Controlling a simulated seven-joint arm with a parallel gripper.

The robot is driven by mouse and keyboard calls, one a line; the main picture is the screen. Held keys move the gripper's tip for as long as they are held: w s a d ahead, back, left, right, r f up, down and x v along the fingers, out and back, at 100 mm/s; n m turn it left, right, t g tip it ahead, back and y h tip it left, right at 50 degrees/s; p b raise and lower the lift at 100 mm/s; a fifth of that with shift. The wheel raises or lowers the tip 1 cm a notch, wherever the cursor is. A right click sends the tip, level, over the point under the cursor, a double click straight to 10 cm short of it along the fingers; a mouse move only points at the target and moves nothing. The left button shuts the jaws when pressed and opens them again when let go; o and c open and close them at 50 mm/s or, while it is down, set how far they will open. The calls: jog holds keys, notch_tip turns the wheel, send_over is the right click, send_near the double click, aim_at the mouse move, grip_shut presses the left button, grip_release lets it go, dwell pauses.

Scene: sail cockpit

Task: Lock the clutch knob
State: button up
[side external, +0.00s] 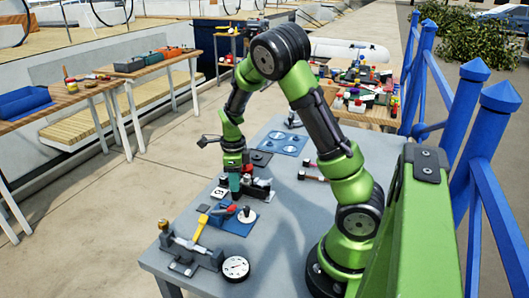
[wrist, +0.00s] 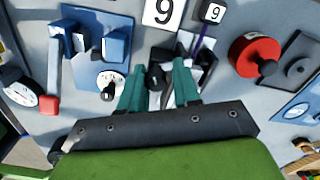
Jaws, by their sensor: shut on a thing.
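My gripper (side external: 236,186) points down over the grey table, at a dark and pale device (side external: 260,188). In the wrist view the two teal fingers of my gripper (wrist: 160,72) stand on either side of a small black knob (wrist: 155,78), which I take to be the clutch knob. The fingers are shut on it; their contact points are partly hidden. Pale and dark parts of the device show around the knob and behind the fingers. Which way the knob is turned cannot be told.
A blue panel with a dial and black knob (wrist: 108,86) lies close to the left finger. A red round part (wrist: 255,56) is to the right. Cards marked 9 (wrist: 163,10) lie beyond. A white gauge (side external: 235,268) sits at the table's near edge.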

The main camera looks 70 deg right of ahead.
jog(key=m, duration=0.3)
jog(key=f+m, duration=0.1)
jog(key=shift+s+a, duration=0.1)
jog(key=shift+a, duration=0.3)
jog(key=o, duration=0.6)
jog(key=shift+r, duration=0.1)
jog(key=shift+d+r, duration=0.2)
jog(key=shift+r, duration=3.4)
